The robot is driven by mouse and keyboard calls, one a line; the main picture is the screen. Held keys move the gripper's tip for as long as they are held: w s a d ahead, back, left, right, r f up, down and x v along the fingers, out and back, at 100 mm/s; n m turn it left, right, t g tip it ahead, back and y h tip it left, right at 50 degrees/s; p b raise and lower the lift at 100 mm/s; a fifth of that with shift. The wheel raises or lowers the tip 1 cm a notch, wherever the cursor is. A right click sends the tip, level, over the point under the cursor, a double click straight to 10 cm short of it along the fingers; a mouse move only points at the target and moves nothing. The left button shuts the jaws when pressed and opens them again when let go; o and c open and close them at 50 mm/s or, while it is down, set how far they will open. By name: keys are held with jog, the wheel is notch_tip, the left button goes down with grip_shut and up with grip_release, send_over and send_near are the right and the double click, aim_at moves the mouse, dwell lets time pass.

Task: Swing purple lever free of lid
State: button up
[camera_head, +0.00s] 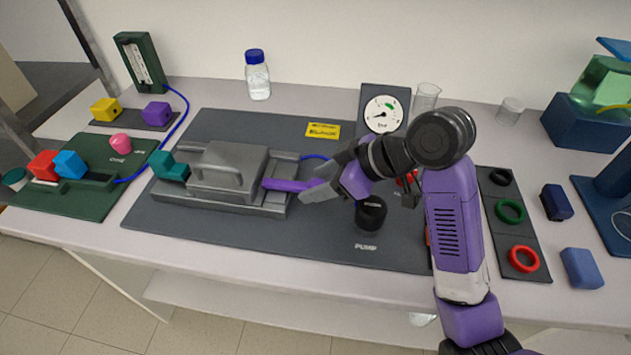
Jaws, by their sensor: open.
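The purple lever (287,185) sticks out from the right end of the grey lid (228,172) and points to the right. The lid has a raised handle and sits on a grey base (222,208) on the dark mat. My gripper (312,187) is open, with its fingers at the lever's right end. The fingers hide the lever's tip, and I cannot tell whether they touch it. A teal block (168,166) stands at the lid's left end.
The black pump knob (371,213) stands just below my gripper. A pressure gauge (383,114) stands behind my wrist. A blue tube (314,157) runs behind the lever. Red, blue and pink pieces lie on the green panel (75,203) at left. The mat's front is clear.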

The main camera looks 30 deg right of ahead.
jog(key=shift+w+a+f, duration=0.25)
jog(key=shift+w+f, duration=0.05)
jog(key=shift+f, duration=0.1)
jog(key=c, duration=1.1)
grip_shut()
jog(key=shift+w+d+r, duration=0.1)
jog(key=shift+d+r, duration=0.05)
jog(key=shift+d, duration=0.05)
